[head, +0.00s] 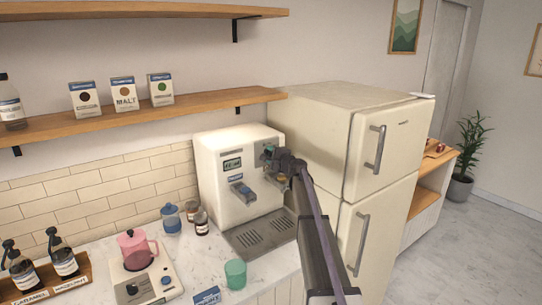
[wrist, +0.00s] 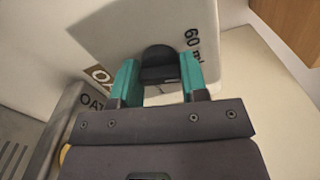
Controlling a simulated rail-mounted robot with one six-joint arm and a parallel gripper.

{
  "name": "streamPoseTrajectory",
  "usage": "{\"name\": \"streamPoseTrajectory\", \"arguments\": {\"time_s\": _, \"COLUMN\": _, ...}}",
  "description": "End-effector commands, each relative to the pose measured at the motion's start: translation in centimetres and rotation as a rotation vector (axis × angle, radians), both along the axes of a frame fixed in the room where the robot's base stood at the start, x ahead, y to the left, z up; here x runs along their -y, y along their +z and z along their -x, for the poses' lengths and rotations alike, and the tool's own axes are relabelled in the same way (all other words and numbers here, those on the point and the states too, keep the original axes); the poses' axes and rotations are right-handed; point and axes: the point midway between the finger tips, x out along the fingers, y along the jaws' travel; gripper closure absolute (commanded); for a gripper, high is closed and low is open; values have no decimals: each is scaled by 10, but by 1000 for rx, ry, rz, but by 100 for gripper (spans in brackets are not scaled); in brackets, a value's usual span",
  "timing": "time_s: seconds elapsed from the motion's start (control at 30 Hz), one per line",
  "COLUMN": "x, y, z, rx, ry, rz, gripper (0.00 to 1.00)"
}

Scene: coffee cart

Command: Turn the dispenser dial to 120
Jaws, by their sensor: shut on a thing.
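A "60 ml" mark is printed to the right of the dial, and an "OAT" label is at the lower left. In the head view my gripper (head: 271,154) is at the upper right of the dispenser's front and hides the dial. My gripper is shut on the dial. The dial's pointer cannot be made out.
A drip tray (head: 262,236) lies below the dispenser's spouts, with a green cup (head: 235,274) in front. A blue jar (head: 171,218) and small bottles stand to the left. The fridge (head: 340,135) stands close on the right. A pink pitcher (head: 138,250) is further left.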

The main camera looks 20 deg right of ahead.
Motion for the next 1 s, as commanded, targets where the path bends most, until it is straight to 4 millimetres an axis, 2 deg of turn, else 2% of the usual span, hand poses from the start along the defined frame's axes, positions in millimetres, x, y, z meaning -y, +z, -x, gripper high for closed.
{"name": "streamPoseTrajectory", "arguments": {"time_s": 0.6, "x": 0, "y": 0, "z": 0, "rx": -106, "ry": 0, "rz": -549, "gripper": 84}}
{"name": "streamPoseTrajectory", "arguments": {"time_s": 1.0, "x": 0, "y": 0, "z": 0, "rx": -150, "ry": 0, "rz": -776, "gripper": 83}}
